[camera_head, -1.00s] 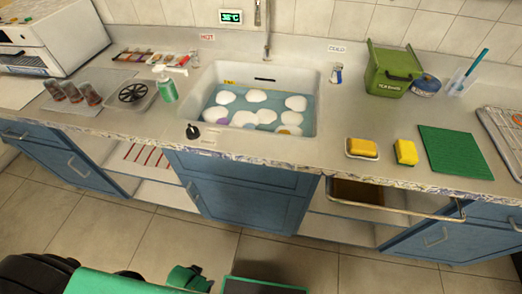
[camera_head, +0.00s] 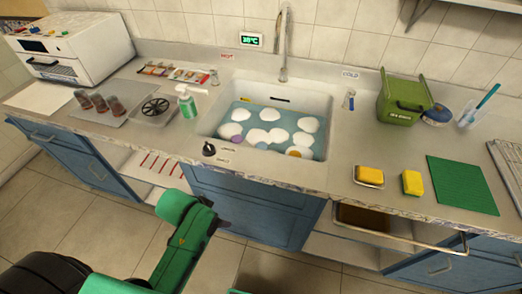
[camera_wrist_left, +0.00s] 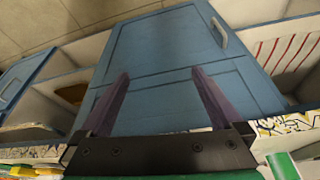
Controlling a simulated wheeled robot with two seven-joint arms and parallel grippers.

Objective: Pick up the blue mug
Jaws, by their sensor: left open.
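I cannot make out a clear blue mug in either view. The sink (camera_head: 322,105) holds blue-tinted water with several white foam patches. Small partly covered things show among the foam: a purple one (camera_head: 237,140), a bluish one (camera_head: 261,146) and an orange one (camera_head: 293,152); I cannot tell what they are. My left gripper (camera_head: 221,222) is in front of the counter, below the sink's front edge. In the left wrist view its two fingers (camera_wrist_left: 160,72) are apart and empty, facing the blue cabinet door (camera_wrist_left: 165,45). My right gripper is out of view.
The counter holds a soap bottle (camera_head: 187,103), dark glasses (camera_head: 100,102) on a mat, a green bin (camera_head: 403,100), a round blue thing (camera_head: 437,115), sponges (camera_head: 370,175) and a green mat (camera_head: 461,184).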

